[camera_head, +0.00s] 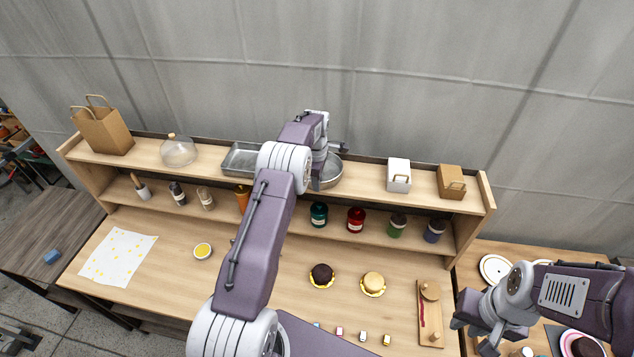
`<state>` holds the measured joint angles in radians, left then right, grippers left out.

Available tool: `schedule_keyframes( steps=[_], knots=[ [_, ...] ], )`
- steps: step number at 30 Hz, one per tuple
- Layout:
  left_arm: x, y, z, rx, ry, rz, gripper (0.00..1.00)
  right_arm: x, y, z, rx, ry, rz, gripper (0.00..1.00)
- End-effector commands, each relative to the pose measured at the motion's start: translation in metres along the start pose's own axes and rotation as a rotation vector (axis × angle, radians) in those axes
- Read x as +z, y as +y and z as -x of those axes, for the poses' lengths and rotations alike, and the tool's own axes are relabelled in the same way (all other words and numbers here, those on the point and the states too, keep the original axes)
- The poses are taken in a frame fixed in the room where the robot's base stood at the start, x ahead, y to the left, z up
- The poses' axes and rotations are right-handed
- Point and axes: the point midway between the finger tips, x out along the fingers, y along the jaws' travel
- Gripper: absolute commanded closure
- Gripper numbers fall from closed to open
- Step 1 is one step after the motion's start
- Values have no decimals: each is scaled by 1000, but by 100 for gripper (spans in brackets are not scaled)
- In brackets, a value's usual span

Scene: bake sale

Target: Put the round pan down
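The round metal pan (332,172) is on or just above the top shelf, right of the middle of the shelf unit. My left arm hides much of it, and I cannot tell whether its base touches the shelf. My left gripper (340,147) is at the pan, its hand over the back of the shelf. Its fingers are mostly hidden, so I cannot tell whether they hold the rim.
The top shelf (370,180) also bears a rectangular metal pan (240,158), a glass dome (178,150), a paper bag (104,130), a white box (399,175) and a brown box (451,182). Several jars stand on the lower shelf. Two cakes (322,275) sit on the counter below.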

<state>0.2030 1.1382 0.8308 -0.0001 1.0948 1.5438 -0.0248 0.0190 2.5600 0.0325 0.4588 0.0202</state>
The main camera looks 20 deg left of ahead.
Motion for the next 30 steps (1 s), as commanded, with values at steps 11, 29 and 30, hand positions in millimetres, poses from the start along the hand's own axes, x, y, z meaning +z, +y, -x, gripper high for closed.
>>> schedule_keyframes(
  steps=[11,29,30],
  knots=[
    [0,-2,-2,-7,0,0,72,0,0,0,0,0,0,76],
    [0,-1,62,-1,0,0,72,3,0,-25,0,0,0,76],
    [0,0,70,-2,0,0,72,2,0,-24,0,0,0,76]
  ],
)
